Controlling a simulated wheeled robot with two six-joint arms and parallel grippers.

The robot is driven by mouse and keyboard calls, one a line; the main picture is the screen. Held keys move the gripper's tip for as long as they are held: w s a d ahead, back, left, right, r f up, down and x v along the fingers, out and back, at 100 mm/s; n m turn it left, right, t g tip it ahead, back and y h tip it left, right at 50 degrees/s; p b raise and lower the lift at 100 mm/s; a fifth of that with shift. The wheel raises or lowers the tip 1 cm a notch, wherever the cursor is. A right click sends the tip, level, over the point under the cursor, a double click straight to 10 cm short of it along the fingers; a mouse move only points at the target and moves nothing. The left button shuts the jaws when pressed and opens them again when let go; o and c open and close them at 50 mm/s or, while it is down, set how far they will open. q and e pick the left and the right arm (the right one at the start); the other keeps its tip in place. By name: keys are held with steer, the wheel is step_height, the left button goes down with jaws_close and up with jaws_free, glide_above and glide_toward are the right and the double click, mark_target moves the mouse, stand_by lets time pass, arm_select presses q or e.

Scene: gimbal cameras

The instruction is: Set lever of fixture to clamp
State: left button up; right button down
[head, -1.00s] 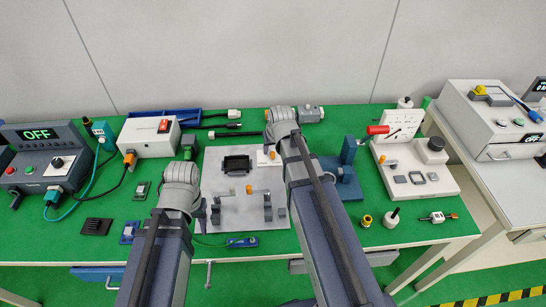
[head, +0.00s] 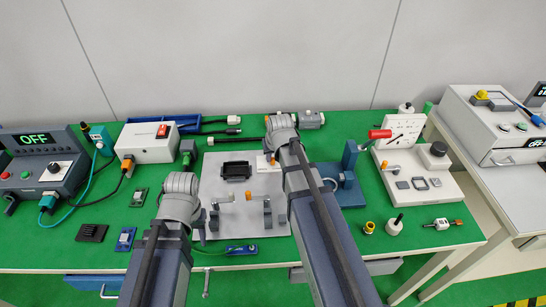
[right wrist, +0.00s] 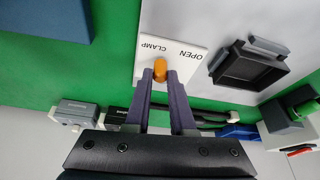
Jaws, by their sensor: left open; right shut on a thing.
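The fixture is a grey plate (head: 228,211) on the green table, with a black square frame and small posts on it. At its upper right is a white label (head: 262,166), reading OPEN and CLAMP in the right wrist view (right wrist: 196,66). The lever's orange knob (right wrist: 159,69) stands at the CLAMP word, to the left of OPEN in that view. My right gripper (right wrist: 163,78) is shut on the knob. Its fingers are mostly hidden by my arm in the head view. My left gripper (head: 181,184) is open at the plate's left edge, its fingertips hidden.
A black square frame (head: 236,170) and two grey posts with an orange-tipped pin (head: 248,196) rise from the plate. A blue stand (head: 347,185) is right of my right arm. A green-topped dark block (head: 187,148) stands near the plate's upper left.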

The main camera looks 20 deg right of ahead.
steer(key=shift+d, duration=0.1)
stand_by(0.3)
steer(key=shift+d+n+y, duration=0.3)
steer(key=shift+n+y, duration=0.1)
steer(key=shift+n, duration=0.7)
steer(key=c, duration=0.8)
jaws_free()
steer(key=shift+o, duration=0.2)
arm_select(q)
step_height(320, 180, up, 7)
steer(key=p, duration=0.7)
arm_select(e)
steer(key=v, duration=0.8)
arm_select(q)
steer(key=shift+r, duration=0.1)
arm_select(e)
steer(key=shift+w+f, duration=0.1)
steer(key=shift+w, duration=0.05)
